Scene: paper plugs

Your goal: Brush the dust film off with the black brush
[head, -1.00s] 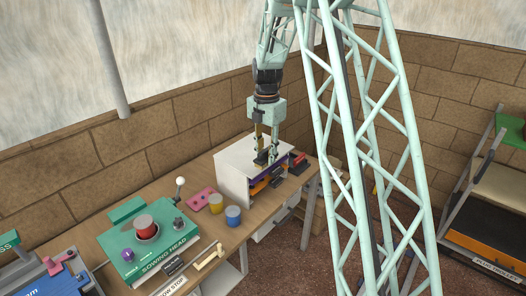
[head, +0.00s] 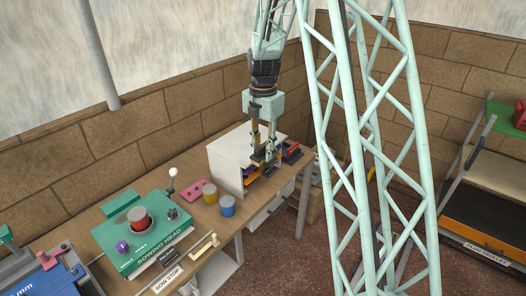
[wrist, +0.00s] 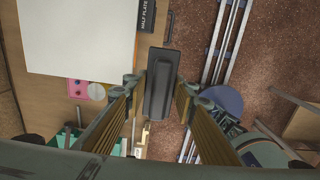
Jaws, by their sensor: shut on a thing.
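My gripper (head: 263,155) is shut on a long dark block, which looks like the black brush (wrist: 160,85). In the wrist view the brush lies lengthwise between the two fingers, its raised handle facing the camera. In the head view my gripper is at the front right side of the white-topped box (head: 232,146), and the brush is small and partly hidden by the fingers. The green sowing head (head: 144,236), with a red cylinder on top, stands further left on the bench. I cannot make out a dust film on any surface.
A pink plate (head: 195,189), a yellow pot (head: 210,197) and a blue pot (head: 228,205) stand between the box and the sowing head. Coloured items fill the box's open front. A blue machine (head: 60,275) is at the far left. Floor is open before the bench.

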